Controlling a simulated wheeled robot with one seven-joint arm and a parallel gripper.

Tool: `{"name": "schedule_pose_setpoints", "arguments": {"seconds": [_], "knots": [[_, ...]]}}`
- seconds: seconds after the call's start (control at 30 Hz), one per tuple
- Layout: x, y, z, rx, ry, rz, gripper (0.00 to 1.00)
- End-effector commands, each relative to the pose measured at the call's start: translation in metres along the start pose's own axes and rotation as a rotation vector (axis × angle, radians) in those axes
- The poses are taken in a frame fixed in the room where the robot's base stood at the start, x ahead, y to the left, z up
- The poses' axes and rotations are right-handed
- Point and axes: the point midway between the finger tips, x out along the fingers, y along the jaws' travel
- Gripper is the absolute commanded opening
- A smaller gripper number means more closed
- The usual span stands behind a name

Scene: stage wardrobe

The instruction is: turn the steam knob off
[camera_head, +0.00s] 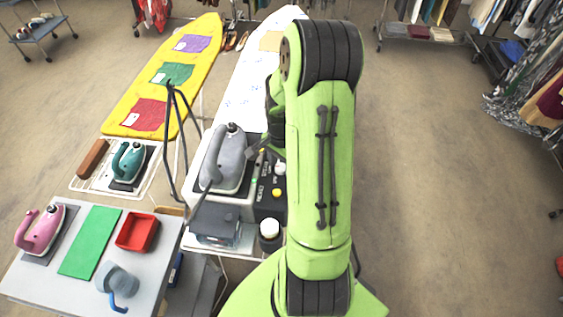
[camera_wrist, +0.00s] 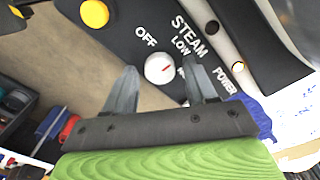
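The steam knob (camera_wrist: 160,67) is a white round dial with a red mark, set on a black control panel (camera_wrist: 125,40). Its red mark points right, toward a label partly hidden by a finger; OFF is printed at its upper left, LOW at its upper right. My gripper (camera_wrist: 160,66) is open, with one finger on each side of the knob and a visible gap to each. I cannot tell how far its tips are above the panel. In the head view the white knob (camera_head: 279,168) shows beside my arm, which hides part of the panel (camera_head: 266,208).
A yellow button (camera_head: 276,193) sits on the same panel, also in the wrist view (camera_wrist: 94,13). A large grey iron (camera_head: 225,158) stands just left. Ironing boards (camera_head: 200,75) lie behind; the floor at right is clear.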

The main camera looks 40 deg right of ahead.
Motion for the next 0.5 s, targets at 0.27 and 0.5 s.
{"name": "schedule_pose_setpoints", "arguments": {"seconds": [0.27, 0.5], "knots": [[-0.0004, -0.0002, 0.0000, 0.000, 0.000, 0.000, 0.12], [-0.0004, -0.0003, 0.0000, -0.012, 0.000, -0.001, 0.05]]}}
